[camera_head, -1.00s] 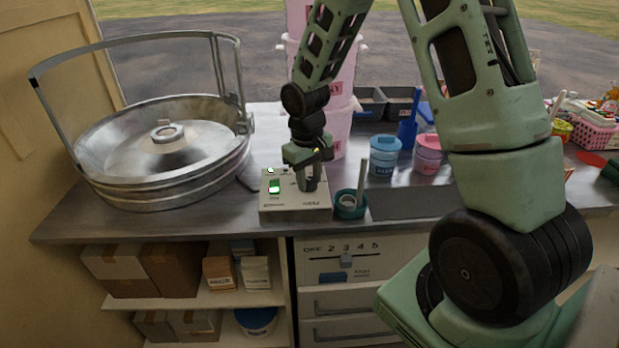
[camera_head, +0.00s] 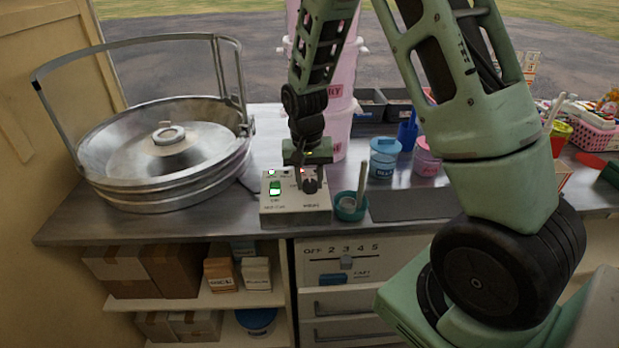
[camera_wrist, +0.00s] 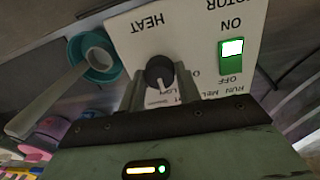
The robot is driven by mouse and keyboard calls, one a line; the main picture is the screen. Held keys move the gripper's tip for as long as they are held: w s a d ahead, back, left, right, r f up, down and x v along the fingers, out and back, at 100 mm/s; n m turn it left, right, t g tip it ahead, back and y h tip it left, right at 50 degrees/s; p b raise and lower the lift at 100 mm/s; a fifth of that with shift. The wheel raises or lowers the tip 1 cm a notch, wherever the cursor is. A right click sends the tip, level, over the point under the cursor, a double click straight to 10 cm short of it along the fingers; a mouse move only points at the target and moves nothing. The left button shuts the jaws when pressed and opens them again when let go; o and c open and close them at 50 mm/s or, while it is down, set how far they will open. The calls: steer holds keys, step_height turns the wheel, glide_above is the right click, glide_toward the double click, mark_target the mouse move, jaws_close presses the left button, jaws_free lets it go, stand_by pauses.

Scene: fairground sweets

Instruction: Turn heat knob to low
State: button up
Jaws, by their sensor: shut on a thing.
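The heat knob (camera_wrist: 158,72) is a dark round knob with a white pointer, on a pale control box (camera_head: 283,217). In the wrist view it sits between the two fingers of my gripper (camera_wrist: 160,78), which is shut on it. The pointer aims toward the bottom of that view, at small lettering that is partly hidden and seems to read LOW. The word HEAT stands upside down on the far side of the knob. In the head view my gripper (camera_head: 309,178) reaches down over the box's right half, and the knob shows dark at its tip.
A lit green switch (camera_head: 275,188) is on the box's left half. A large metal pan (camera_head: 150,195) stands left. A teal cup (camera_head: 350,208) with a pale stick stands close on the right. Pink buckets (camera_head: 337,130) are behind.

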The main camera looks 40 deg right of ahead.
mark_target(306, 182)
stand_by(0.5)
steer(key=o, duration=1)
steer(key=shift+c, duration=0.2)
steer(key=shift+r, duration=0.1)
step_height(306, 182, up, 17)
steer(key=shift+w+a+r+b, duration=0.15)
steer(key=shift+w+a+b, duration=0.15)
steer(key=shift+b, duration=0.05)
